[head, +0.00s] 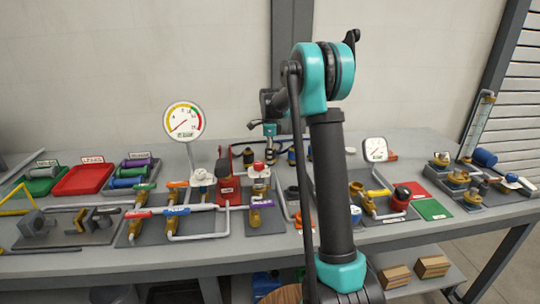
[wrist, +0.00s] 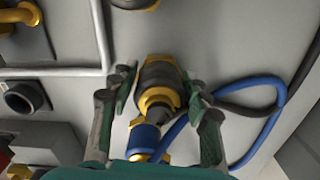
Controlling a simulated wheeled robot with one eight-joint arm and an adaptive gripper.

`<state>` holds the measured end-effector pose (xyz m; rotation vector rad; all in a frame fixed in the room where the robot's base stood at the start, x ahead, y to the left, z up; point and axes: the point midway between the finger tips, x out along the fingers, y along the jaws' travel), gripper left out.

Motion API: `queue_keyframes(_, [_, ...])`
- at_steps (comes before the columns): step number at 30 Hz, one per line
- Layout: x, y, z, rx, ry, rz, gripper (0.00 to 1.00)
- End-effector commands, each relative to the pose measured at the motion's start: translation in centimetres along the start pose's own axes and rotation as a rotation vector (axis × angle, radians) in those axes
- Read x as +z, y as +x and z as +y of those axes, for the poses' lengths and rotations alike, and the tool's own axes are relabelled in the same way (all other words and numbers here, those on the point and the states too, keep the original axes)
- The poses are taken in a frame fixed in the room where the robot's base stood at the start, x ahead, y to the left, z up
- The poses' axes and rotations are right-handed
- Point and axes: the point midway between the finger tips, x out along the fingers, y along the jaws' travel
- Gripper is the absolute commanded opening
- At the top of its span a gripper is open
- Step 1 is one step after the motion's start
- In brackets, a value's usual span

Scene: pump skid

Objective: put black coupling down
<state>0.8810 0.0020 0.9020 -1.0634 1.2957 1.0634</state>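My gripper (wrist: 158,82) has one finger on each side of the black coupling (wrist: 157,76), and the pads appear to touch it. The coupling is dark with brass-coloured rings and points toward the wrist camera. Whether its far end touches the surface cannot be told. In the head view my gripper (head: 269,131) hangs over the back middle of the bench, and the coupling is too small there to make out clearly.
In the wrist view a blue fitting (wrist: 143,138) with brass ends and a blue hose (wrist: 262,82) lie close by. A grey pipe (wrist: 102,35) runs at left.

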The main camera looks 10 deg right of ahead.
Motion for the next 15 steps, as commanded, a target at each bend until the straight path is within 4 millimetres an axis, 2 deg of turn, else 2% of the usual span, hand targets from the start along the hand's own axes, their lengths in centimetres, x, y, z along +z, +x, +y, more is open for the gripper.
queue_keyframes(2, [0.0, 0.0, 0.0, 0.0, 0.0, 0.0, 0.6])
queue_keyframes(11, [0.0, -0.1, 0.0, 0.0, 0.0, 0.0, 0.6])
queue_keyframes(15, [0.0, -1.1, 0.0, 0.0, 0.0, 0.0, 0.6])
